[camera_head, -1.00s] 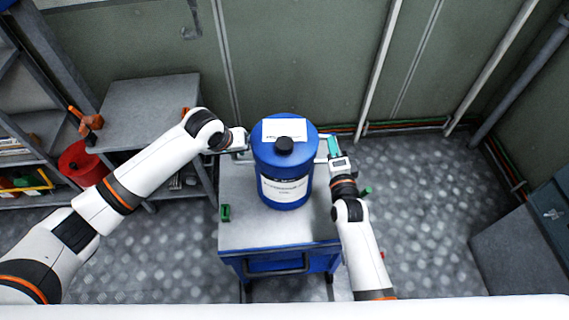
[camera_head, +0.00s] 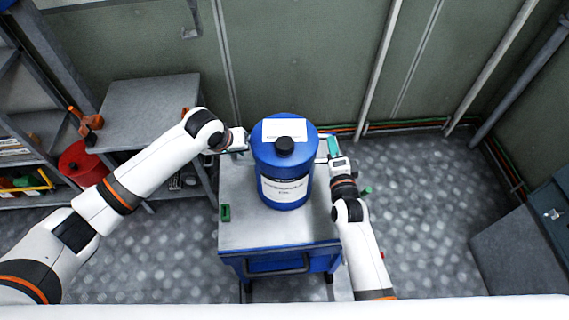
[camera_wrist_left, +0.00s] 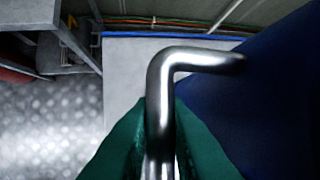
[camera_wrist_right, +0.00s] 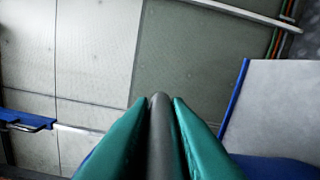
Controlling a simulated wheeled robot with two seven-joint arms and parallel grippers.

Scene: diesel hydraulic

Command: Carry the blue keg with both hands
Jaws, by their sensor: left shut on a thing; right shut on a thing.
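The blue keg (camera_head: 284,165) stands upright at the middle of the head view, with a black cap and white labels, over the grey top of a blue cart (camera_head: 270,230). I cannot tell whether its base touches the top. My left gripper (camera_head: 240,140) is at the keg's left side; in the left wrist view its green fingers (camera_wrist_left: 160,150) are shut on a bent metal handle (camera_wrist_left: 165,85) joined to the keg. My right gripper (camera_head: 332,146) is at the keg's right side; in the right wrist view its fingers (camera_wrist_right: 160,125) are shut on a grey handle bar (camera_wrist_right: 160,140).
A grey shelf table (camera_head: 145,110) with orange items stands at left, near a red drum (camera_head: 80,160). A wall is behind the cart. A grey box (camera_head: 520,260) is at lower right. Patterned floor (camera_head: 430,190) is clear at right.

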